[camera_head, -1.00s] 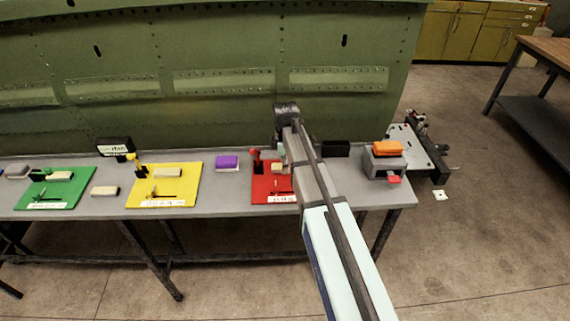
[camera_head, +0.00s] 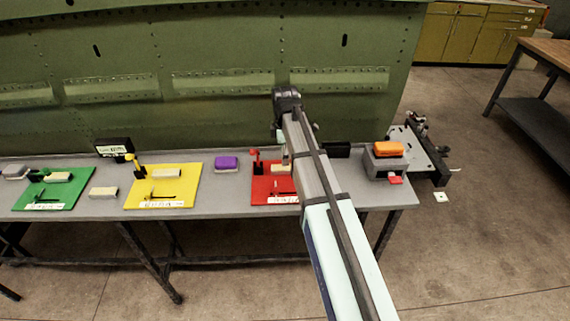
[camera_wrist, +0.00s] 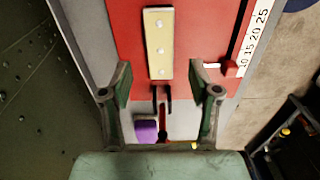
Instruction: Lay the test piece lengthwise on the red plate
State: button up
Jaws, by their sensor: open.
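A cream strip with three silver dots, seemingly the test piece (camera_wrist: 159,42), lies flat on the red plate (camera_wrist: 200,30) in the wrist view. Its long side runs up and down in that picture. In the head view the red plate (camera_head: 272,196) is partly hidden by my arm, and the strip (camera_head: 279,168) shows near its back right. My gripper (camera_wrist: 161,82) is open and empty. Its two fingers are apart, above the plate's edge, with the strip beyond the gap between them and not held.
A black forked post (camera_wrist: 161,100) stands at the plate's edge. A red slider (camera_wrist: 230,68) sits by a number scale. A purple block (camera_head: 226,162), yellow plate (camera_head: 188,194) and green plate (camera_head: 75,200) lie left; a grey box with an orange block (camera_head: 388,149) stands right.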

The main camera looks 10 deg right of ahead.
notch_tip(320, 180, up, 7)
jog(key=b, duration=0.1)
jog(key=shift+f, duration=0.1)
dwell(1.2)
